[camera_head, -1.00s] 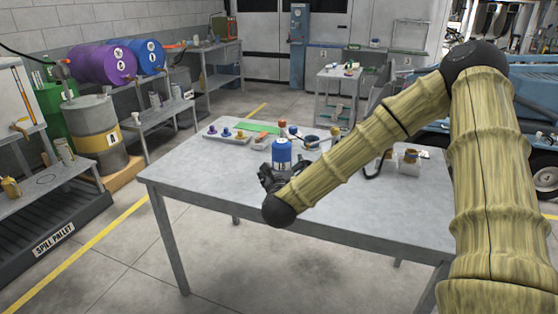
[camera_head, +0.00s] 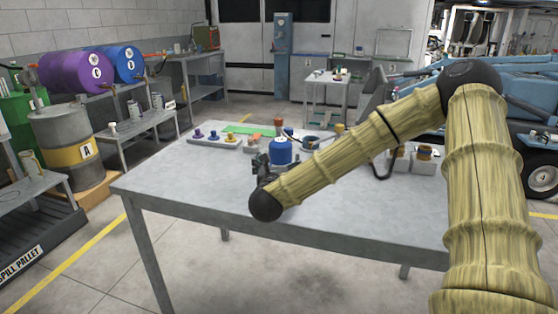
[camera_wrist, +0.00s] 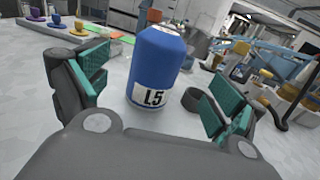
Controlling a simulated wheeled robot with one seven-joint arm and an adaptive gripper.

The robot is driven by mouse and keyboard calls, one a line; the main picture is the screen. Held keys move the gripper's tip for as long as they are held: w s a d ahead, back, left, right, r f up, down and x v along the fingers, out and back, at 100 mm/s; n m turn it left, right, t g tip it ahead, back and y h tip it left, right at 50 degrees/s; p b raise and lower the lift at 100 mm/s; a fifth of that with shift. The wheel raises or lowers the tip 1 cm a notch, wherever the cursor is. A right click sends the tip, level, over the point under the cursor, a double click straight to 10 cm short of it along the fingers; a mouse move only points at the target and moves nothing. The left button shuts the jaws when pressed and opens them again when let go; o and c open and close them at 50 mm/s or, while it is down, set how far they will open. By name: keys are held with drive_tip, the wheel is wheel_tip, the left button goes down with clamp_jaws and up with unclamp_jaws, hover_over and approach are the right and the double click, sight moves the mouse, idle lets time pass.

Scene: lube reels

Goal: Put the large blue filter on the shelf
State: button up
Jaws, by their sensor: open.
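The large blue filter (camera_wrist: 158,66) stands upright on the grey metal table. In the wrist view it carries a white label reading L5. My gripper (camera_wrist: 150,95) is open, with one teal-padded finger on each side of the filter's near part and gaps visible on both sides. In the head view the filter (camera_head: 280,151) is just beyond and to the right of my gripper (camera_head: 262,165), and my forearm hides part of its surroundings. Which shelf the task means cannot be told; a low grey shelf rack (camera_head: 140,134) stands at the left.
A purple drum (camera_head: 75,74) and blue drum (camera_head: 121,64) lie behind left. The table's front left is clear.

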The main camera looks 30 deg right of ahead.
sight(281, 149)
drive_tip(key=shift+p+x, duration=0.3)
drive_tip(key=shift+x, duration=4.3)
drive_tip(key=shift+w+f, duration=0.1)
drive_tip(key=shift+f, duration=0.05)
drive_tip(key=shift+c, duration=0.2)
drive_tip(key=c, duration=1.5)
